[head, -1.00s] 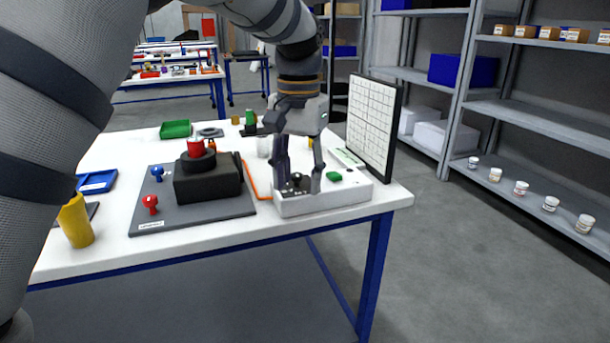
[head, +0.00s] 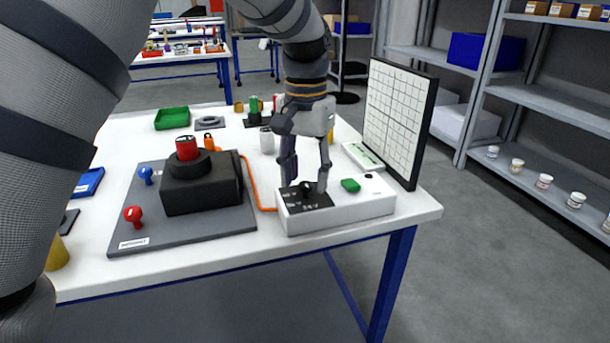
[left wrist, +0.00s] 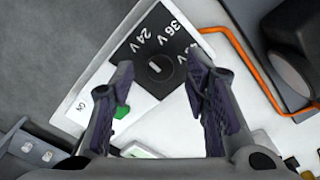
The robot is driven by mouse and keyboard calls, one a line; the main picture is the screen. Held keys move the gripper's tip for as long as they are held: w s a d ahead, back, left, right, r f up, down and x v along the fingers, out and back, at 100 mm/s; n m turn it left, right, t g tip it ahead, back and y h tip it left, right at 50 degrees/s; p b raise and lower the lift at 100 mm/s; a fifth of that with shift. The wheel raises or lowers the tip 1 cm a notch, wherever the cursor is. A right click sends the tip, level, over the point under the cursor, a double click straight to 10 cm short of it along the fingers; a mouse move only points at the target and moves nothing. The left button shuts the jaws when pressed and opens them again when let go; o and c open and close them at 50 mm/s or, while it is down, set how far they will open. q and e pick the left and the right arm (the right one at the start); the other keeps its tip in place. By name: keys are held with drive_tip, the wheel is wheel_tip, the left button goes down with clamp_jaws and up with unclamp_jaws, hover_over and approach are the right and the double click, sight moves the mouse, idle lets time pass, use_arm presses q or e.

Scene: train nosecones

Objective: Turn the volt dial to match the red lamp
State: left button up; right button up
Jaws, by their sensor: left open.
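A white control box (head: 345,212) sits near the table's front right. Its black panel carries the round black volt dial (head: 306,188). The left wrist view shows the dial (left wrist: 153,68) with a pale pointer line and the markings 24 V and 36 V; a further marking is partly cut off by a finger. My left gripper (head: 305,182) is open, pointing down over the dial, with a finger on either side; contact cannot be told. A red cylinder (head: 187,148) stands on a black block (head: 202,190); I cannot tell whether it is lit. My right gripper is not in view.
An orange cable (head: 252,185) runs beside the box. Red (head: 133,214) and blue knobs (head: 146,174) stand on the grey plate.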

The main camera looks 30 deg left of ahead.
use_arm(q)
drive_tip(key=shift+f, duration=0.4)
clamp_jaws()
